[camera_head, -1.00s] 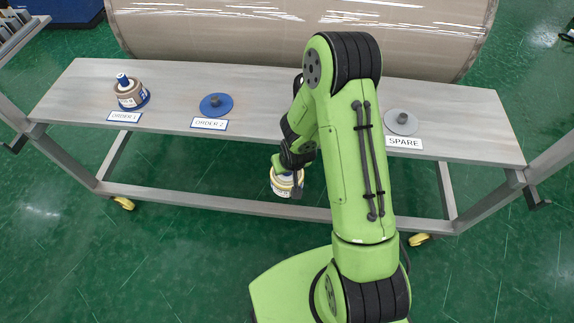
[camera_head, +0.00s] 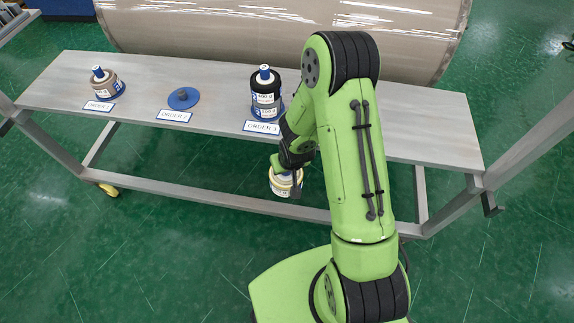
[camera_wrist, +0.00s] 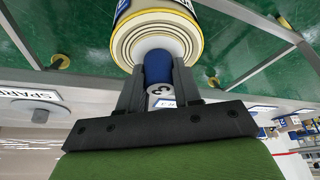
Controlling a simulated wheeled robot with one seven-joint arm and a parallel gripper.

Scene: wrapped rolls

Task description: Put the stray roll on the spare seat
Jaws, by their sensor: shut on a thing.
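The stray roll (camera_head: 284,184), cream with a yellow-edged label, hangs from my gripper (camera_head: 293,166) in front of the table edge, below the tabletop. In the wrist view my gripper (camera_wrist: 160,82) is shut on the blue plug in the roll's core, and the roll (camera_wrist: 158,38) shows its wound end face. The spare seat, a grey disc with a peg (camera_wrist: 36,112), is at the left of the wrist view beside its SPARE label (camera_wrist: 34,156). In the head view my arm hides that seat.
The long grey table (camera_head: 205,123) carries a brown roll (camera_head: 108,90) at ORDER 1, an empty blue seat (camera_head: 183,99) at ORDER 2 and a dark stacked roll (camera_head: 265,90) at ORDER 3. A large wrapped roll (camera_head: 240,35) lies behind. The floor in front is clear.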

